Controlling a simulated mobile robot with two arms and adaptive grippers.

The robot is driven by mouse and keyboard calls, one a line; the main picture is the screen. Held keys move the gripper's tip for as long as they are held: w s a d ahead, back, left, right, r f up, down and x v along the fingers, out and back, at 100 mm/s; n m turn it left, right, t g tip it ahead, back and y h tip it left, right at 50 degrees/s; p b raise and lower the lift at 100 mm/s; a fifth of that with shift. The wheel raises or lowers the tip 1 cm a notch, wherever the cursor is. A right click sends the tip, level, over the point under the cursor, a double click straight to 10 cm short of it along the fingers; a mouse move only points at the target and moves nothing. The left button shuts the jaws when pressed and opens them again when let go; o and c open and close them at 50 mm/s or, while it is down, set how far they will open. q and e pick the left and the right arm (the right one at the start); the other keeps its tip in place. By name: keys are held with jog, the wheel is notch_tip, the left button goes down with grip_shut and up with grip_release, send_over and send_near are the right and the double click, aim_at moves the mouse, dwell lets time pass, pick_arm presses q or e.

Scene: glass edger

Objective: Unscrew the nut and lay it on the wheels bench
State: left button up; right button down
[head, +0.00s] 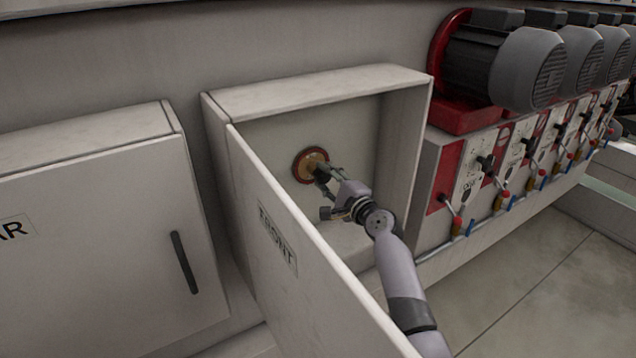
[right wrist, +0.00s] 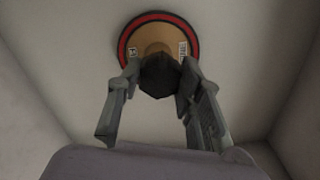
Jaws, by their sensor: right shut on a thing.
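The nut (right wrist: 160,77) is a dark, many-sided piece at the centre of a round wheel (right wrist: 133,45) with a tan face and a red rim. The wheel (head: 300,165) also shows in the head view, on the back wall inside the open cabinet. My right gripper (right wrist: 159,80) is shut on the nut, one finger on each side, in front of the wheel. In the head view my right gripper (head: 324,173) reaches into the cabinet and hides part of the wheel. I cannot tell whether the nut is still threaded. The wheels bench and my left gripper are not in view.
The cabinet door (head: 290,265), marked FRONT, stands open left of my right arm. The cabinet side wall (head: 408,150) is close on the right. A closed cabinet (head: 95,240) is at left. Motors (head: 505,65) and levers (head: 455,215) line the machine at right.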

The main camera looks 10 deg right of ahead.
jog(key=n+b, duration=0.3)
jog(key=n, duration=0.3)
jog(key=n+b, duration=0.4)
jog(key=n, duration=0.1)
jog(key=shift+d+f+n, duration=0.15)
jog(key=shift+n, duration=0.25)
jog(key=shift+n+b, duration=0.3)
jog(key=shift+n, duration=0.5)
jog(key=shift+r+n, duration=0.25)
jog(key=shift+n, duration=0.75)
jog(key=c, duration=1.2)
grip_release()
jog(key=shift+c, duration=0.2)
